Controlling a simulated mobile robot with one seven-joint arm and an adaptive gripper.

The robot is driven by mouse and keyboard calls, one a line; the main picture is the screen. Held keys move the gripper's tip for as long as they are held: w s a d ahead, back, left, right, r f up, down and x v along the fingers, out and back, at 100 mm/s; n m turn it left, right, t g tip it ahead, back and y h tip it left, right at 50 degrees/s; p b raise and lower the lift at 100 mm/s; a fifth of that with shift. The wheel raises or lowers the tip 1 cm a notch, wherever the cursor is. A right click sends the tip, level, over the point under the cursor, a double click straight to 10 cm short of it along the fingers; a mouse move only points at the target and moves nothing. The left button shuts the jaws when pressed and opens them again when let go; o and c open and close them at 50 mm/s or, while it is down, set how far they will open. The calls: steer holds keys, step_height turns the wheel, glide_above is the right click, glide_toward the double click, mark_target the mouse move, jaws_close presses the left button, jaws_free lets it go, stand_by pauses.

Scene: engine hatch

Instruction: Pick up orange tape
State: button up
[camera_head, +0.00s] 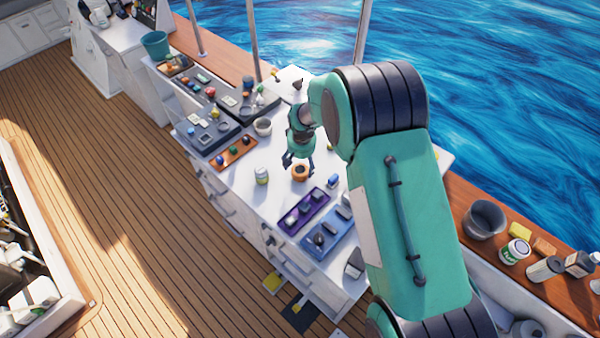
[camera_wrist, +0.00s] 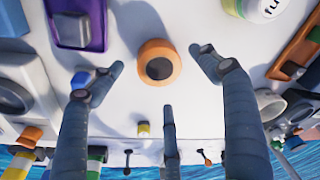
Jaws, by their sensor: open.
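The orange tape (camera_head: 300,172) is a small roll with a dark centre. It lies on the white worktop (camera_head: 232,178), behind the purple tray in the head view. My gripper (camera_head: 297,165) is above the worktop, just over the tape, with its fingers pointing down. In the wrist view the tape (camera_wrist: 158,63) sits between the two spread upper fingers, a little beyond their tips. My gripper (camera_wrist: 158,75) is open, with nothing between its fingers. A third finger shows below the tape. The tape is fully visible there.
A purple tray (camera_head: 304,212) and a blue tray (camera_head: 330,238) with small items lie in front of the tape. A white jar (camera_head: 262,175) stands to its left. An orange tray (camera_head: 233,153) and a white bowl (camera_head: 263,126) are farther back.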

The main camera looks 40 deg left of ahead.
mark_target(300, 169)
steer(key=shift+f, duration=0.1)
stand_by(0.3)
steer(key=shift+w+a+f+p, duration=0.1)
steer(key=shift+a+f+p, duration=0.1)
steer(key=shift+f, duration=1.1)
steer(key=shift+w+a+f+p, duration=0.1)
steer(key=shift+f+p, duration=0.1)
steer(key=shift+f, duration=1.05)
steer(key=c, duration=1.2)
steer(key=shift+r, duration=0.15)
steer(key=shift+c, duration=0.2)
steer(key=shift+r+b, duration=0.45)
steer(key=shift+r, duration=4.45)
steer(key=shift+c, duration=0.2)
